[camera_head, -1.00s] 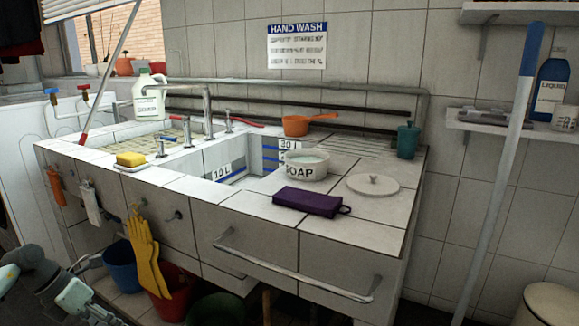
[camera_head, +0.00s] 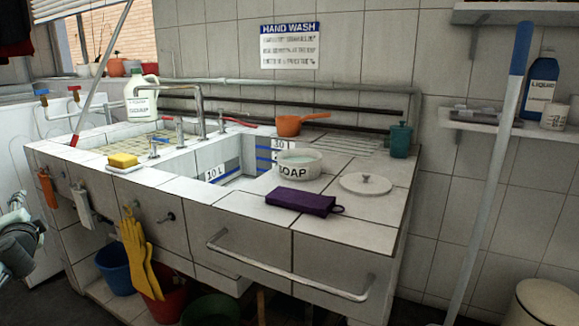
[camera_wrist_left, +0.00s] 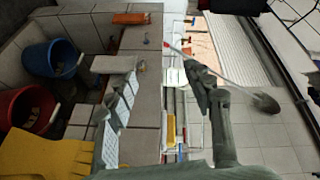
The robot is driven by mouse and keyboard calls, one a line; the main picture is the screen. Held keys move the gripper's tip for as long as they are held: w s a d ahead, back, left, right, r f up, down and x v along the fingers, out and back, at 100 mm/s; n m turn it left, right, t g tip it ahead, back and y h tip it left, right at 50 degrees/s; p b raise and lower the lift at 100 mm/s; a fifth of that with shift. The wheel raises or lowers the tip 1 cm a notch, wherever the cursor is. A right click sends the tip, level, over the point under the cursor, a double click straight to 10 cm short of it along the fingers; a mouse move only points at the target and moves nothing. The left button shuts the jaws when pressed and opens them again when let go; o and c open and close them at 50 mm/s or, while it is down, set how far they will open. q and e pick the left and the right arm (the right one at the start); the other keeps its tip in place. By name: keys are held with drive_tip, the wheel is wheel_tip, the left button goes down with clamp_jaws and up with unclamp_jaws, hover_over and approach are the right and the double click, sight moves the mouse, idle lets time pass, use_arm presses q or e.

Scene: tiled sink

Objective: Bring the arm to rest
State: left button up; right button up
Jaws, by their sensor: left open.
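My left gripper (camera_head: 14,212) shows at the left edge of the head view, partly cut off by the frame. It is in front of the white panel left of the sink unit and apart from the counter. In the left wrist view its two fingers (camera_wrist_left: 165,78) are spread with nothing held between them. My right gripper is in neither view.
The tiled sink counter (camera_head: 355,218) holds a soap bowl (camera_head: 298,164), a purple pouch (camera_head: 301,202), a round lid (camera_head: 367,184) and a yellow sponge (camera_head: 123,160). Yellow gloves (camera_head: 139,259) hang in front, near a blue bucket (camera_head: 113,270) and a red bucket (camera_head: 168,303).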

use_arm(q)
drive_tip(key=s+a+f+n+g+h, duration=0.1)
drive_tip(key=s+f+n+g, duration=0.6)
drive_tip(key=s+f+g, duration=0.45)
drive_tip(key=s+d+f+m+t+h, duration=0.1)
drive_tip(key=s+d+f+h, duration=0.15)
drive_tip(key=d+f, duration=0.65)
drive_tip(key=s+d+f+m+t+h, duration=0.1)
drive_tip(key=s+d+f+t+h, duration=0.15)
drive_tip(key=d+f, duration=0.6)
drive_tip(key=s+d+f+h, duration=0.1)
drive_tip(key=s+d+f, duration=0.2)
drive_tip(key=s+d, duration=0.2)
drive_tip(key=s+d+f+g+h+p, duration=0.1)
drive_tip(key=s+d, duration=0.4)
drive_tip(key=d, duration=0.6)
drive_tip(key=s+d+f+h, duration=0.2)
drive_tip(key=s+d+f, duration=0.3)
drive_tip(key=d, duration=0.4)
drive_tip(key=shift+s+f+g+h+p, duration=0.2)
drive_tip(key=shift+s+g+h+p, duration=0.1)
drive_tip(key=shift+s, duration=0.05)
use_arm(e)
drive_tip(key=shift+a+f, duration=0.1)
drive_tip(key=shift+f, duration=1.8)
